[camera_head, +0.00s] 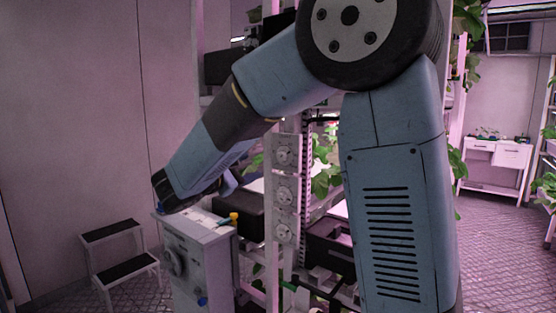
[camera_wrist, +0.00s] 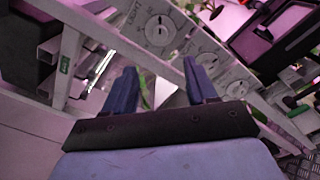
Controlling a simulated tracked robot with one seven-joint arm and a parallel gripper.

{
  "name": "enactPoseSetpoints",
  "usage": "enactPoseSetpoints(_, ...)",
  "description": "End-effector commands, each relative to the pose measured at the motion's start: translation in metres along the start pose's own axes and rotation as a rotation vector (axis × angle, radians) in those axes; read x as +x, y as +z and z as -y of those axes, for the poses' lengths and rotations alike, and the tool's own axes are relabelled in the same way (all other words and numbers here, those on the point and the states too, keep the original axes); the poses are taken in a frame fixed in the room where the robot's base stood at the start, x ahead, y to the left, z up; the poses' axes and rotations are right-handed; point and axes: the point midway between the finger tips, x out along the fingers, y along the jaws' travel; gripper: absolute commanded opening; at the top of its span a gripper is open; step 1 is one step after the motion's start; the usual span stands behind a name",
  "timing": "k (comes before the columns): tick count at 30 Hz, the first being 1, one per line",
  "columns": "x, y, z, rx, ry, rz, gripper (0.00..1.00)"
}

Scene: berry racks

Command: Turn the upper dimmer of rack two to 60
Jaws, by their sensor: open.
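Three round dimmer dials sit in a column on the pale rack post in the head view: an upper dial (camera_head: 284,156), a middle dial (camera_head: 284,195) and a lower dial (camera_head: 284,232). In the wrist view a tilted row of dials shows beyond the fingers, the nearest-looking one (camera_wrist: 160,30) at top centre. I cannot tell which rack number this is, nor read the settings. My gripper (camera_wrist: 160,72) is open and empty, its two blue fingers apart and clear of the dials. In the head view it is mostly hidden by my forearm, left of the post.
A grey cabinet (camera_head: 205,245) with a big dial and a yellow valve (camera_head: 233,217) stands below my forearm. A step stool (camera_head: 120,255) is at left. Leafy plants (camera_head: 325,165) and black trays (camera_head: 330,245) fill the rack. A white table (camera_head: 495,160) stands far right.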

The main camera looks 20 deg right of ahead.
Motion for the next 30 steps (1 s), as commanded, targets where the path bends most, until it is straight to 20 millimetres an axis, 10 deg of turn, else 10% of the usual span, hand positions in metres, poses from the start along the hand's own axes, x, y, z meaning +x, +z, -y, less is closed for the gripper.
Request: enactPoseSetpoints(30,0.135,0.0,0.001,0.0,-0.001,0.0,0.57)
